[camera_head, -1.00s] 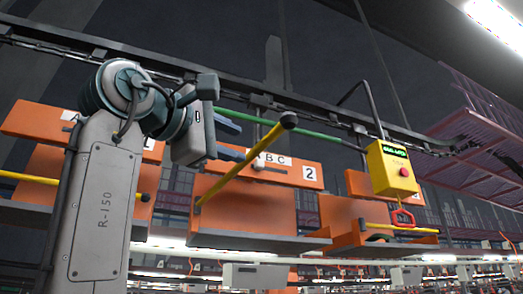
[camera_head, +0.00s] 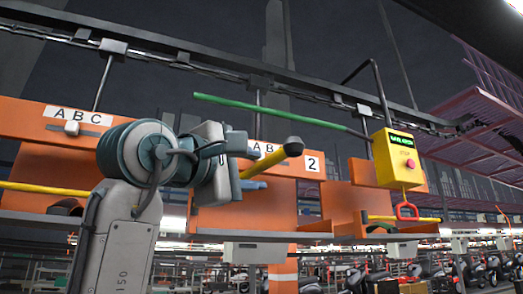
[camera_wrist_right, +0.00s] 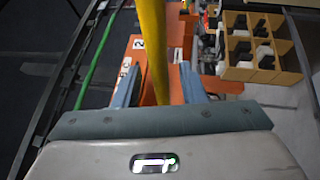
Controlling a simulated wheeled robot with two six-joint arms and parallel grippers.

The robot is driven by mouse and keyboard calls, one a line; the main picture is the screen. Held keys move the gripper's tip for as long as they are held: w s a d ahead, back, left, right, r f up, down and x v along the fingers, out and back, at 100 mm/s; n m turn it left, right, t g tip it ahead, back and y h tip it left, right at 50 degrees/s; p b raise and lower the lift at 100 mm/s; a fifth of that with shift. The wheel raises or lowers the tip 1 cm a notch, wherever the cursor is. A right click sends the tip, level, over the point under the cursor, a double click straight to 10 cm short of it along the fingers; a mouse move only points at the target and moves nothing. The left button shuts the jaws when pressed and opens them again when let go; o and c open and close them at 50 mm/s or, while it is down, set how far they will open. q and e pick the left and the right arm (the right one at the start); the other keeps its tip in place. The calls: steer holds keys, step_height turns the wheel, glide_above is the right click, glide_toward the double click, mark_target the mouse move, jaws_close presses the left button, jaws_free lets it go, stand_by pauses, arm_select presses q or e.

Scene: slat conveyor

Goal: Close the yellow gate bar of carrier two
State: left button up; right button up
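Carrier two (camera_head: 283,210) is orange with a "2" label (camera_head: 312,163) and stands at centre in the head view. Its yellow gate bar (camera_head: 270,159) slopes up to the right, ending in a dark knob (camera_head: 293,146). My right gripper (camera_head: 252,165) is at the bar and hides its lower left part. In the right wrist view the bar (camera_wrist_right: 152,40) runs between the two blue fingers of the right gripper (camera_wrist_right: 160,85). The fingers stand apart, with gaps beside the bar. My left gripper is not in view.
A yellow control box (camera_head: 398,160) with a red button and red handle hangs at right. A green rod (camera_head: 270,115) crosses above the carrier. Neighbouring orange carriers stand left (camera_head: 30,165) and right (camera_head: 345,205). A dark overhead rail (camera_head: 200,68) runs above.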

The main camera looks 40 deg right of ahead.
steer(key=shift+p+x, duration=0.6)
steer(key=shift+x, duration=1.05)
steer(key=shift+s+a, duration=0.1)
steer(key=shift+a, duration=0.05)
steer(key=shift+c, duration=0.7)
jaws_close()
